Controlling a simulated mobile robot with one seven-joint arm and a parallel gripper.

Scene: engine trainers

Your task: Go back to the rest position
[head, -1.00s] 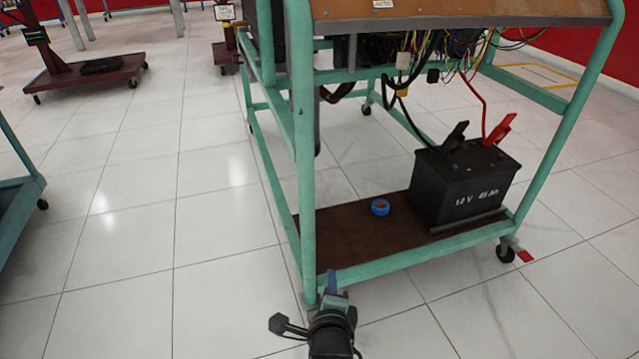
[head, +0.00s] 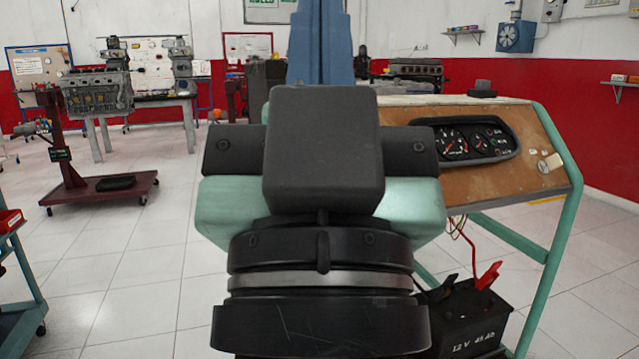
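My gripper (head: 320,35) is large and close in the middle of the head view, pointing up. Its blue fingers stand together above a black box and a pale green hand body, with no gap showing between them. The fingers run to the top edge of the picture, so their tips are cut off. Nothing shows held between them.
A trainer cart with a wooden dashboard panel (head: 545,165) and green frame stands behind my gripper at right. A battery (head: 475,322) with a red clamp is low on it. A maroon engine stand (head: 100,190) is at left.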

